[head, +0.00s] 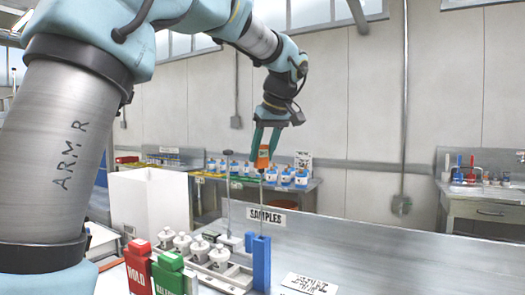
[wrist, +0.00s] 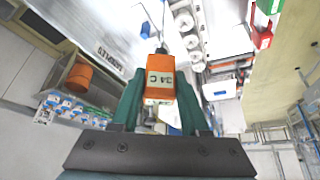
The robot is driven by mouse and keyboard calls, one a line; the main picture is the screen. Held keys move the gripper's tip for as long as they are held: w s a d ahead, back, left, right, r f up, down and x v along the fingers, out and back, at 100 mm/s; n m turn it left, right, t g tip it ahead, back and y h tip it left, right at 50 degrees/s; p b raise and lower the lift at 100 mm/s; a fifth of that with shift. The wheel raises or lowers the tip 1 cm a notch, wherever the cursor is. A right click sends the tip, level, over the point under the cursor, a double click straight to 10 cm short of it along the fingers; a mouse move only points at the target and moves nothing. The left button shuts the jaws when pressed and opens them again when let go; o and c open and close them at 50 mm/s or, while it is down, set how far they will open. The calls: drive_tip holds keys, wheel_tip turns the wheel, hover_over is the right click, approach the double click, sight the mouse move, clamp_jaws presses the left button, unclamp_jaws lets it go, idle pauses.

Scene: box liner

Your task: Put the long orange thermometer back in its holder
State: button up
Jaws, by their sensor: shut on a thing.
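My gripper (head: 266,142) is shut on the orange head of the thermometer (head: 263,157) and holds it upright, its thin probe hanging down. In the wrist view, my gripper's two green fingers (wrist: 160,98) press on either side of the orange head (wrist: 159,76), which shows "34 C". The blue holder (head: 261,263) stands on the bench below the thermometer in the head view. The probe tip looks close above the holder, but I cannot tell whether it lines up with the opening. A blue part, likely the holder (wrist: 146,29), shows beyond the head in the wrist view.
White bottles (head: 219,258) stand in a rack left of the holder, with a thin upright rod (head: 229,190) behind. Red (head: 138,265) and green (head: 168,274) blocks stand at front left, near a white box (head: 148,202). The bench right of the holder is mostly clear.

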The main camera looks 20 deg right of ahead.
wheel_tip(320, 180, down, 10)
drive_tip(key=b, duration=0.7)
drive_tip(key=shift+r, duration=0.15)
drive_tip(key=o, duration=1.2)
drive_tip(key=shift+r, duration=0.1)
drive_tip(key=a+v, duration=0.1)
drive_tip(key=v, duration=0.9)
drive_tip(key=shift+d+r+b, duration=0.3)
drive_tip(key=shift+d+b, duration=0.05)
drive_tip(key=shift+d, duration=0.15)
drive_tip(key=shift+s, duration=0.15)
